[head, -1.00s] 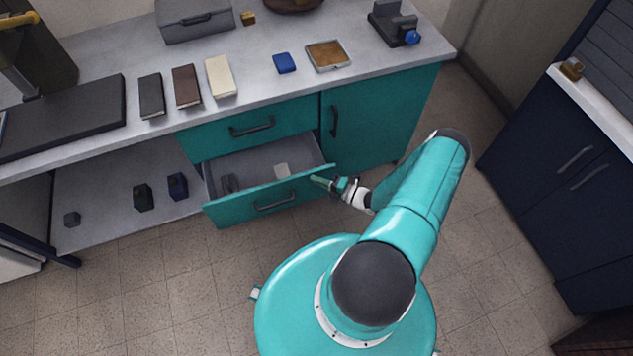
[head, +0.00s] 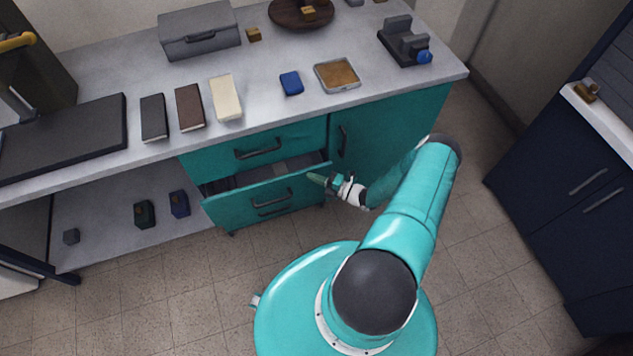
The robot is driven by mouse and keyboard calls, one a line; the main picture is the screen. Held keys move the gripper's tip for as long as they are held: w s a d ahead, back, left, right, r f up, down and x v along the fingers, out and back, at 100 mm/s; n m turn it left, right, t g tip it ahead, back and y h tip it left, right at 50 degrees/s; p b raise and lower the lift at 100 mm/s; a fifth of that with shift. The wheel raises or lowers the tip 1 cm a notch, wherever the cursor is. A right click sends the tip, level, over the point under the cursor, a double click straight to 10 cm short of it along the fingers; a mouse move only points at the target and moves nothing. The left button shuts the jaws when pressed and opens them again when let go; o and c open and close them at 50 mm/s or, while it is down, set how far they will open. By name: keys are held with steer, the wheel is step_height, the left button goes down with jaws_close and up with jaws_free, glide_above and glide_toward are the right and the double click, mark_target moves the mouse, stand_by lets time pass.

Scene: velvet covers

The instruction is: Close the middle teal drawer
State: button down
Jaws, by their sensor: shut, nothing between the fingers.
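The middle teal drawer (head: 239,206) sits below the closed top drawer (head: 219,156) and is still partly open. My gripper (head: 318,179) is shut and empty. Its fingertips are at the upper right end of the drawer front, seemingly against it; exact contact is hard to tell.
The grey worktop (head: 185,55) above holds several books, a blue block (head: 291,83) and a tray (head: 337,75). A teal cupboard door (head: 391,128) is right of the drawers. A navy cabinet (head: 560,190) stands far right. Tiled floor (head: 160,290) in front is clear.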

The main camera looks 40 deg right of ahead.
steer(key=shift+w+d, duration=0.15)
steer(key=shift+w, duration=0.5)
steer(key=shift+w+d, duration=0.15)
steer(key=shift+w, duration=0.45)
